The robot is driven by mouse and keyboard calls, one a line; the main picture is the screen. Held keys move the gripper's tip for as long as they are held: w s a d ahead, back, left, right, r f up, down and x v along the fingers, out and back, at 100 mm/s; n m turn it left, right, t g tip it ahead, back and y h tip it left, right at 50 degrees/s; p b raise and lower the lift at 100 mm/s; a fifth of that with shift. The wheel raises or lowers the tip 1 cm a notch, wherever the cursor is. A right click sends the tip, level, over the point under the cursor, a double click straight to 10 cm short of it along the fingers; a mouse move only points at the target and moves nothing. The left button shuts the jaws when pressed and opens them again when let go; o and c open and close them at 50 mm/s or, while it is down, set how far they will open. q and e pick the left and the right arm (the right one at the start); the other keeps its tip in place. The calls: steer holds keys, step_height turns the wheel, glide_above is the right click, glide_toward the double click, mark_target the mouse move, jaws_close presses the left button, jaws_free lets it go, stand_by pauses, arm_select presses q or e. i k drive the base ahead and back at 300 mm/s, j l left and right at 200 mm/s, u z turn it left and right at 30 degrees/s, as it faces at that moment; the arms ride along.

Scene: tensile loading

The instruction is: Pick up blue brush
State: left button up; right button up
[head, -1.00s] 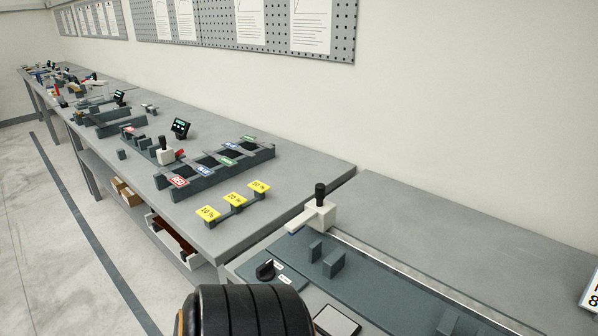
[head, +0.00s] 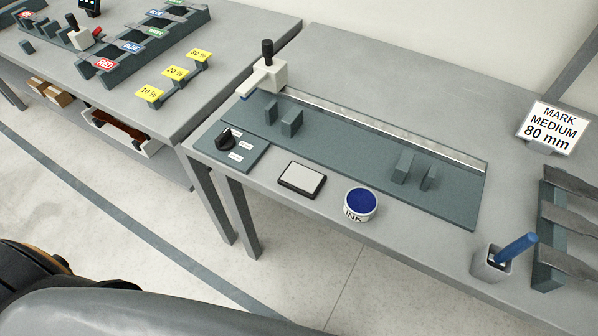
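A blue brush handle (head: 517,246) stands tilted to the right in a small grey square holder (head: 491,264) near the front right of the grey bench. The brush's lower end is hidden inside the holder. A round ink pot (head: 360,203) with blue ink and the label INK sits to the left of it on the bench. Neither gripper shows in the head view. Only a dark part of my own arm or body shows at the lower left.
A long dark green plate (head: 340,152) with upright blocks, a dial panel (head: 232,146) and a white pad (head: 302,180) lie on the bench. A sign (head: 553,128) reads MARK MEDIUM 80 mm. A rack (head: 551,230) with grey strips stands at the right, close to the brush holder.

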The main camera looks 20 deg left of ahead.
mark_target(514, 249)
steer(key=z, duration=1.2)
